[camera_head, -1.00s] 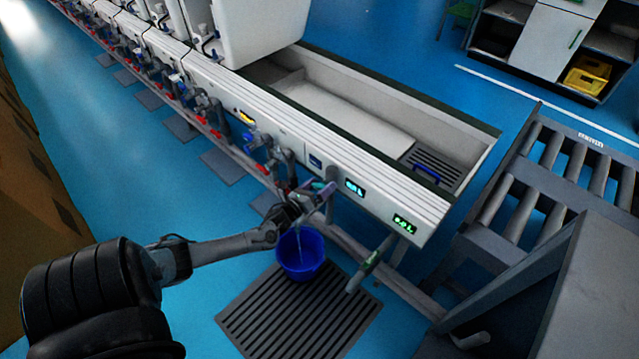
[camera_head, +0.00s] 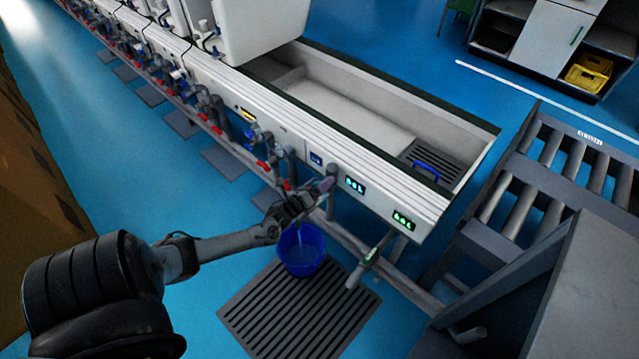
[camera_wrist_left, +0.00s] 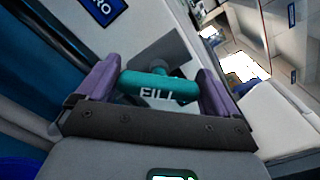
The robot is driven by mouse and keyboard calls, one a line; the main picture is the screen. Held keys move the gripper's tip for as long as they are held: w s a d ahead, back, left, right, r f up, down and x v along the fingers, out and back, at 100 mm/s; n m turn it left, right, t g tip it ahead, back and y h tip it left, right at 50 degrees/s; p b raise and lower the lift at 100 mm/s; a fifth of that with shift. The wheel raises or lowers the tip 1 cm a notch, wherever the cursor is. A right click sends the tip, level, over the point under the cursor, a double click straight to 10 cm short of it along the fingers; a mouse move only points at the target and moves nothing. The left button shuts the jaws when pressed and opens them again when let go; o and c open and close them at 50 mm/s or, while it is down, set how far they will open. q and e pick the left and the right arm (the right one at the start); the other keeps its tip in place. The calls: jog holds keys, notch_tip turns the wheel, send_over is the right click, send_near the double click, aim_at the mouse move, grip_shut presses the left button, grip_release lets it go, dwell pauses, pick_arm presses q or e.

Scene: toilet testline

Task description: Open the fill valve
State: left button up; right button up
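The fill valve handle (camera_wrist_left: 158,87) is a teal bar marked FILL in the left wrist view. It lies crosswise between the two purple fingers of my left gripper (camera_wrist_left: 158,90). The fingers are wide apart, one by each end of the bar; I cannot tell whether they touch it. In the head view my left gripper (camera_head: 322,188) is at the front of the white line, beside the pipes and above a blue bucket (camera_head: 303,262). The gripper hides the valve there. My right gripper is not in view.
The bucket stands on a dark slatted floor grate (camera_head: 290,315), with a pale streak above it. Green displays (camera_head: 355,185) are on the front panel right of the gripper. A roller conveyor (camera_head: 560,165) stands at right.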

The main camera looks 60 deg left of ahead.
pick_arm(q)
jog(key=shift+o, duration=0.4)
jog(key=shift+s, duration=0.1)
jog(key=shift+s+d, duration=0.1)
jog(key=shift+s, duration=0.15)
jog(key=p+v, duration=0.4)
jog(key=v, duration=0.5)
jog(key=shift+s+d+p, duration=0.15)
jog(key=shift+s+p, duration=0.15)
jog(key=shift+s, duration=0.25)
